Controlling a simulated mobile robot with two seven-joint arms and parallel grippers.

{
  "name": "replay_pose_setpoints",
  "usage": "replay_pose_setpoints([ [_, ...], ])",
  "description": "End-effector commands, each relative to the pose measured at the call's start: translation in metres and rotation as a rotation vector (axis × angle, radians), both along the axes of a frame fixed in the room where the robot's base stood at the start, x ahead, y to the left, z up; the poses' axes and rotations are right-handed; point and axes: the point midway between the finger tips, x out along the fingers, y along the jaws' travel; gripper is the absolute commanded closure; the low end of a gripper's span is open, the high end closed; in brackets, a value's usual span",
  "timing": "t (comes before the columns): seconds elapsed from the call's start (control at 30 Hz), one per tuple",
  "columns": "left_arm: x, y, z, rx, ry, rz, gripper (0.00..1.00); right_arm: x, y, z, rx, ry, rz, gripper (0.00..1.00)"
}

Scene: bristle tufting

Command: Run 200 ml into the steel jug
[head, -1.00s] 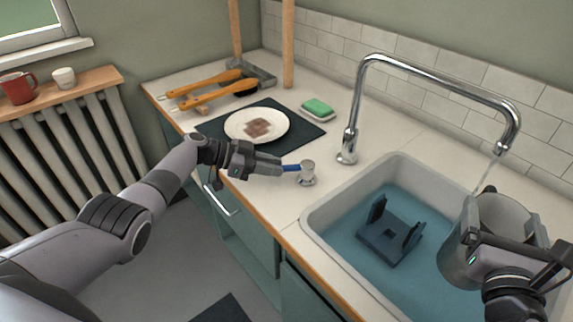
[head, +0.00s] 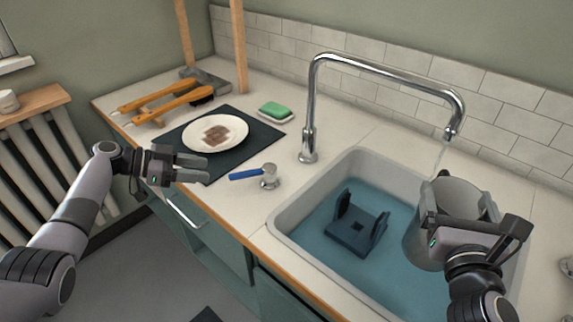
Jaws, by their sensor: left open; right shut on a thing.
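The steel jug (head: 414,246) is over the right part of the sink, below the tap's spout (head: 452,131). My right gripper (head: 459,216) is shut on it and partly covers it. The level inside cannot be read. The tap's knob (head: 269,178) with its blue lever (head: 245,175) stands on the counter, the lever pointing left. My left gripper (head: 207,169) is open and empty, left of the lever and apart from it.
The sink (head: 290,218) holds a dark bracket-like rack (head: 355,235). Left on the counter are a plate (head: 190,137) on a dark mat (head: 228,155), a green sponge (head: 276,110) and wooden-handled tools (head: 165,105). The tap's column (head: 308,140) rises behind the sink.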

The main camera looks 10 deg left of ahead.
Motion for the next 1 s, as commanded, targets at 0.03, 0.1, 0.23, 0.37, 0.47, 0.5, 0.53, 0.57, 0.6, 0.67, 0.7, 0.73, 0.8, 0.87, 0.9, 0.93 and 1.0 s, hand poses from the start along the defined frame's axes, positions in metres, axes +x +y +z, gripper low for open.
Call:
replay_pose_setpoints([
  [0.03, -0.003, 0.008, 0.003, 0.002, -0.001, 0.001, 0.55, 0.000, 0.000, 0.001, 0.000, -0.003, 0.000, 0.72],
  [0.1, -0.007, 0.015, 0.006, 0.002, 0.001, 0.001, 0.55, 0.000, 0.000, 0.001, 0.000, -0.003, 0.000, 0.72],
  [0.23, -0.011, 0.024, 0.010, 0.000, 0.001, 0.000, 0.55, 0.000, 0.000, 0.001, 0.000, -0.003, 0.000, 0.72],
  [0.37, -0.012, 0.026, 0.012, -0.001, 0.001, -0.001, 0.55, 0.000, 0.000, 0.001, 0.000, -0.003, 0.000, 0.72],
  [0.47, -0.012, 0.026, 0.012, -0.001, 0.001, -0.001, 0.55, 0.000, 0.000, 0.001, 0.000, -0.003, 0.000, 0.72],
  [0.5, -0.012, 0.026, 0.012, -0.001, 0.001, -0.001, 0.55, 0.000, 0.000, 0.001, 0.000, -0.003, 0.000, 0.72],
  [0.53, -0.012, 0.026, 0.012, -0.001, 0.001, -0.001, 0.55, 0.000, 0.000, 0.001, 0.000, -0.003, 0.000, 0.72],
  [0.57, -0.012, 0.026, 0.012, -0.001, 0.001, -0.001, 0.59, 0.000, 0.000, 0.001, 0.000, -0.003, 0.000, 0.72],
  [0.6, -0.012, 0.026, 0.012, -0.001, 0.001, -0.001, 0.72, 0.000, 0.000, 0.001, 0.000, -0.003, 0.000, 0.72],
  [0.67, -0.012, 0.025, 0.011, 0.006, 0.004, -0.004, 0.91, 0.000, 0.000, 0.001, 0.000, -0.003, 0.000, 0.72],
  [0.7, -0.013, 0.023, 0.011, 0.015, 0.008, -0.008, 1.00, 0.000, 0.000, 0.001, 0.000, -0.003, 0.000, 0.72],
  [0.73, -0.014, 0.021, 0.010, 0.026, 0.014, -0.012, 1.00, 0.000, 0.000, 0.001, 0.000, -0.003, 0.000, 0.72],
  [0.8, -0.017, 0.014, 0.007, 0.064, 0.031, -0.028, 1.00, 0.000, 0.000, 0.001, 0.000, -0.003, 0.000, 0.72],
  [0.87, -0.020, 0.007, 0.004, 0.113, 0.051, -0.041, 1.00, 0.000, 0.000, 0.001, 0.000, -0.003, 0.000, 0.72],
  [0.9, -0.023, 0.002, 0.002, 0.152, 0.066, -0.050, 1.00, 0.000, 0.000, 0.001, 0.000, -0.003, 0.000, 0.72],
  [0.93, -0.025, -0.003, 0.001, 0.184, 0.077, -0.056, 1.00, 0.000, 0.000, 0.001, 0.000, -0.003, 0.000, 0.72],
  [1.0, -0.030, -0.014, -0.003, 0.263, 0.103, -0.065, 1.00, 0.000, 0.000, 0.001, 0.000, -0.003, 0.000, 0.72],
])
